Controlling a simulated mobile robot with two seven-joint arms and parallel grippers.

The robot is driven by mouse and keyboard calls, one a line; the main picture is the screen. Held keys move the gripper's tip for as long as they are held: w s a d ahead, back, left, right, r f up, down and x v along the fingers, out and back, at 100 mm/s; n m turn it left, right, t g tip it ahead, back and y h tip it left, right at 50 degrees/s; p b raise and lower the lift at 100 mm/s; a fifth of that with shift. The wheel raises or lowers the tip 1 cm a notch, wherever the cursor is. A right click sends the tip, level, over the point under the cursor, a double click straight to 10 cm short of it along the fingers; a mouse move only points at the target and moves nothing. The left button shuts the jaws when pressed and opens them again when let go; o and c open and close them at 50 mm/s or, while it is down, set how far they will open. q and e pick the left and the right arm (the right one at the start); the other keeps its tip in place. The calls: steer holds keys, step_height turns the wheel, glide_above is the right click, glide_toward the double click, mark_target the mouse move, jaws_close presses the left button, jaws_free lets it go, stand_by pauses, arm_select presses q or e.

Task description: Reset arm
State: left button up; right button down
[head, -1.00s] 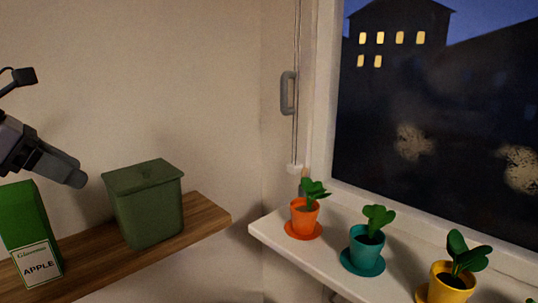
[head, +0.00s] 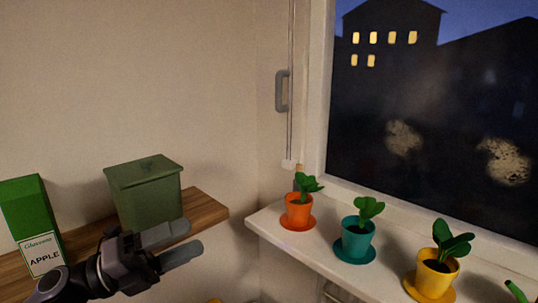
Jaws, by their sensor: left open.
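My left gripper (head: 183,247) is in the lower left of the head view, its two grey fingers parted with nothing between them. It points right, in front of and below the wooden shelf (head: 205,208). The fingers overlap the lower part of the green lidded bin (head: 150,193) in the picture. I cannot tell how far in front of the bin they are. My right gripper is not in the view.
A green apple carton (head: 25,215) stands at the shelf's left. On the white windowsill (head: 268,226) stand an orange pot (head: 298,213), a teal pot (head: 356,240) and a yellow pot (head: 434,277), each with a plant. A window handle (head: 281,91) is above.

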arm_select(q)
steer(key=s+a+f+n+t+y, duration=0.2)
steer(key=f+n+t+y, duration=0.4)
steer(key=f+n, duration=0.6)
steer(key=s+a+f+n+t+y, duration=0.25)
steer(key=f+n+y, duration=0.55)
steer(key=n, duration=0.5)
steer(key=s+a+f+n+g+y, duration=0.1)
steer(key=s+f+n+g+y, duration=0.2)
steer(key=s+f, duration=1.1)
step_height(320, 180, down, 3)
steer(key=n+g, duration=0.2)
steer(key=n, duration=0.3)
steer(key=shift+a+g, duration=0.25)
steer(key=shift+g, duration=0.1)
steer(key=shift+r, duration=0.1)
